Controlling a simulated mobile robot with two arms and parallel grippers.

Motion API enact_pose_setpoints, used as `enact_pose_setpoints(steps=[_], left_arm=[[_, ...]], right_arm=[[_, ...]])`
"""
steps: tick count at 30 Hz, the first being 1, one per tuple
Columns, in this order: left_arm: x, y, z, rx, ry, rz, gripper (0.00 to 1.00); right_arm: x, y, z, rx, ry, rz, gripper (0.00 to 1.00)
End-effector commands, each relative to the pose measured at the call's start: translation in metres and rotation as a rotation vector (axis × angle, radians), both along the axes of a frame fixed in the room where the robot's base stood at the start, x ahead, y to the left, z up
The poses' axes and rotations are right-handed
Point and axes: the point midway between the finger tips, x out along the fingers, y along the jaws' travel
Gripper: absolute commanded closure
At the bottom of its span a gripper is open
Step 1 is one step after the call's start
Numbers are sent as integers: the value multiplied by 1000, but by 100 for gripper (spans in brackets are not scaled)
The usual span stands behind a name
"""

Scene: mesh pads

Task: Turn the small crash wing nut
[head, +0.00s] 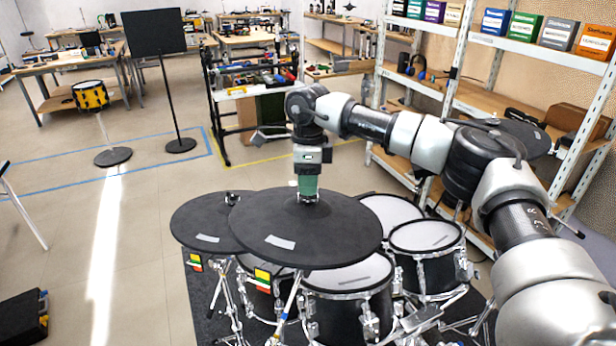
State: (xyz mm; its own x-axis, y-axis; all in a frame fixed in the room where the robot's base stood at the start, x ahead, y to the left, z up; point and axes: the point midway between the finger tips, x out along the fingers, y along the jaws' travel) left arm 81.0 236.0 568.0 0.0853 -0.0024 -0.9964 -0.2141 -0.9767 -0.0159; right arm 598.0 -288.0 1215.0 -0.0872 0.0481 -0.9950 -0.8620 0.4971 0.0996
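My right gripper (307,196) points straight down at the centre of the nearer black cymbal pad (335,240). Its green fingers reach the hub, where small metal hardware shows at their tips. The fingers and arm hide most of that hub, so I cannot see a wing nut clearly or whether the fingers are closed on it. A second black cymbal pad (195,222) sits just left, partly behind the nearer one, with its own centre hardware (232,198) uncovered. I cannot tell which pad is the small crash. My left gripper is not in view.
Mesh drum pads (425,237) on chrome stands sit below and right of the cymbals. Another black cymbal pad (522,140) shows behind my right arm. Shelves with boxes (555,32) stand at right. A yellow drum (90,96) and black stand (155,32) are at left; floor there is open.

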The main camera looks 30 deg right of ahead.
Motion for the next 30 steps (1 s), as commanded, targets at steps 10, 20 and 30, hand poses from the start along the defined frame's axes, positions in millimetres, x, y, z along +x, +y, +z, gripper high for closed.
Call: enact_pose_setpoints(steps=[10,20,30], left_arm=[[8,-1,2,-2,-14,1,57],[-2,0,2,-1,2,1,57],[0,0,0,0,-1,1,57]], right_arm=[[-1,0,-6,1,0,0,65],[-1,0,-6,1,0,0,100],[0,0,-6,-2,3,-45,100]])
